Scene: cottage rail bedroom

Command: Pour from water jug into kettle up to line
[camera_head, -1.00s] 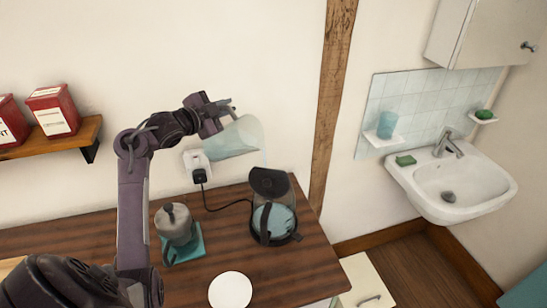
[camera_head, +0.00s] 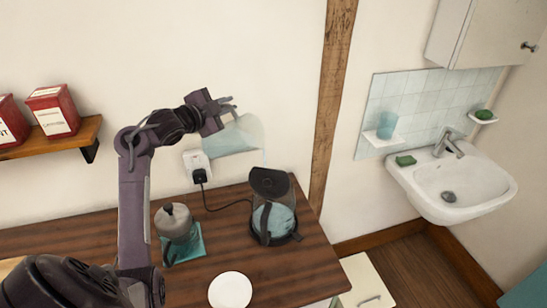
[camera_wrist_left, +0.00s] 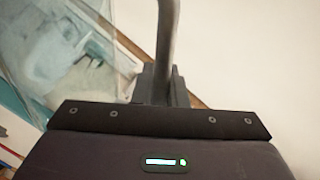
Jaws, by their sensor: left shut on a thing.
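My left gripper (camera_head: 224,108) is shut on the clear water jug (camera_head: 246,129) and holds it in the air, tipped over to the right. Pale blue water lies along the jug's lower side. A faint pale line drops from its right end toward the kettle (camera_head: 281,220). The kettle stands upright on the dark wooden counter, below and right of the jug. It is see-through with a dark lid that looks raised, a dark handle and light blue water inside. Its fill line is too small to make out. The left wrist view shows the clear jug (camera_wrist_left: 60,50) close up.
A grey pot (camera_head: 175,223) stands on a teal mat (camera_head: 196,243) left of the kettle. A white round plate (camera_head: 230,290) lies in front. A cord runs from the kettle to the wall socket (camera_head: 196,160). The counter's right edge is near the kettle.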

